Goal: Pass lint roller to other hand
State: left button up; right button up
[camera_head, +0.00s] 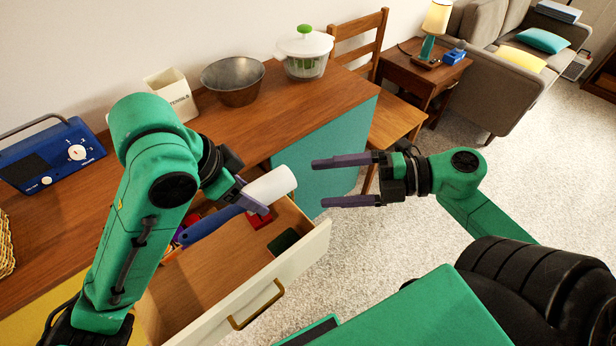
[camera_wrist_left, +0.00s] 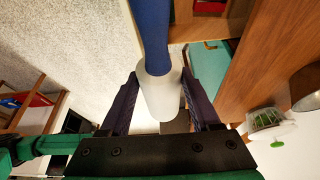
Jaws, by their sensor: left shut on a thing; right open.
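The lint roller (camera_head: 268,187) has a white cylinder head and a blue handle. My left gripper (camera_head: 250,198) is shut on it near where head and handle meet, holding it above the open drawer. The white end points right, toward my right gripper, and the blue handle reaches down to the left. In the left wrist view the roller (camera_wrist_left: 160,94) lies between the two dark fingers. My right gripper (camera_head: 320,182) is open and empty, its two purple fingers pointing left, a short gap from the white end.
The open drawer (camera_head: 255,290) holds a red item (camera_head: 259,220) and a dark green item (camera_head: 284,241). On the hutch top stand a metal bowl (camera_head: 233,80), a salad spinner (camera_head: 304,52), a utensil holder (camera_head: 171,95) and a blue radio (camera_head: 49,155). Carpet lies clear to the right.

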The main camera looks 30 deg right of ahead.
aim_at(270, 188)
jog(key=x, duration=1.2)
jog(key=shift+w, duration=0.15)
jog(key=shift+d, duration=0.1)
jog(key=c, duration=1.2)
pick_arm(q)
jog(key=o, duration=1)
pick_arm(e)
jog(key=c, duration=0.3)
pick_arm(q)
jog(key=o, duration=0.5)
pick_arm(e)
jog(key=shift+c, duration=0.2)
pick_arm(q)
jog(key=shift+r, duration=0.1)
